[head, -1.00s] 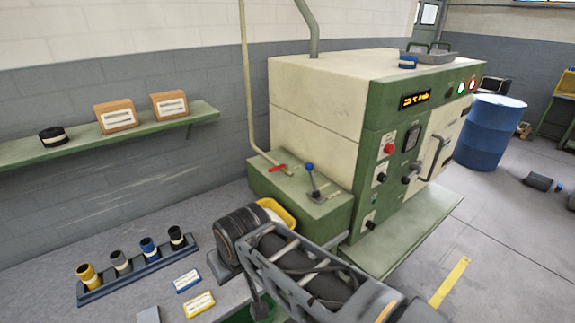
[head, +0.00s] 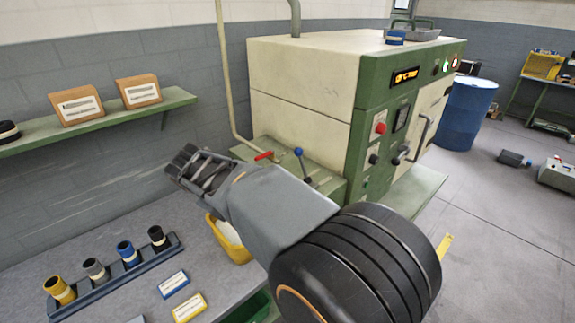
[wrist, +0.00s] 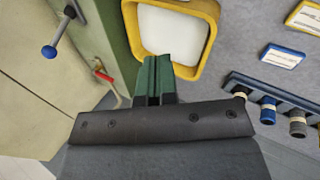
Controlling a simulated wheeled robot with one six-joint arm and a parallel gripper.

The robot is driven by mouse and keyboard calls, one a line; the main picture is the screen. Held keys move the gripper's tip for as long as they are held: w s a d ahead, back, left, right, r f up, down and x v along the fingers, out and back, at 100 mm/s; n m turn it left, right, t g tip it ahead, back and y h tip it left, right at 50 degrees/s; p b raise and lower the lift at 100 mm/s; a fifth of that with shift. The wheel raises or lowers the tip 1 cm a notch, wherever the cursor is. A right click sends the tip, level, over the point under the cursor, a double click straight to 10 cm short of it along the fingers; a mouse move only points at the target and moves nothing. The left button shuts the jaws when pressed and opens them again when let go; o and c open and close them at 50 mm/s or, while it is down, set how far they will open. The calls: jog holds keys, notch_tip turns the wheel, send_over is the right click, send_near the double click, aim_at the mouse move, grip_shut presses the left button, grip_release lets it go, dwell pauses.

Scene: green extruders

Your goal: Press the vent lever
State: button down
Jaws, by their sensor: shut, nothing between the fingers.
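A lever with a blue ball knob (head: 298,151) stands on the green block beside the cream and green machine. A red handle (head: 264,155) sits on the pipe just left of it. I cannot tell by label which one is the vent lever. In the wrist view the blue knob (wrist: 49,51) is at upper left and the red handle (wrist: 104,76) is nearer the fingers. My gripper (head: 185,163) is shut and empty, left of both levers and apart from them. Its green fingers (wrist: 157,78) point toward the yellow bin in the wrist view.
A yellow bin (head: 240,256) stands beside the green block, partly hidden by my arm. A rack (head: 120,277) of coloured cylinders and two cards are on the bench. A green shelf (head: 100,123) with boxes hangs on the wall. A vertical pipe (head: 223,70) rises behind the levers.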

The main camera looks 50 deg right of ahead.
aim_at(303, 165)
jog(key=w+d+f+g+h+b, duration=0.3)
jog(key=w+d+g+h, duration=0.3)
jog(key=w+d, duration=0.2)
jog(key=w+d+f+m+g+h+b, duration=0.1)
jog(key=w+d+f+g+h+b, duration=0.3)
jog(key=d, duration=0.8)
jog(key=w+g+h+b, duration=0.1)
jog(key=w+g+h, duration=0.1)
jog(key=w+h, duration=0.1)
jog(key=shift+w+d+f, duration=0.2)
jog(key=shift+w+d, duration=0.15)
jog(key=shift+p+x, duration=0.65)
jog(key=shift+x, duration=4.4)
jog(key=shift+s+a+m, duration=0.1)
jog(key=shift+s+m, duration=0.05)
jog(key=shift+m, duration=0.15)
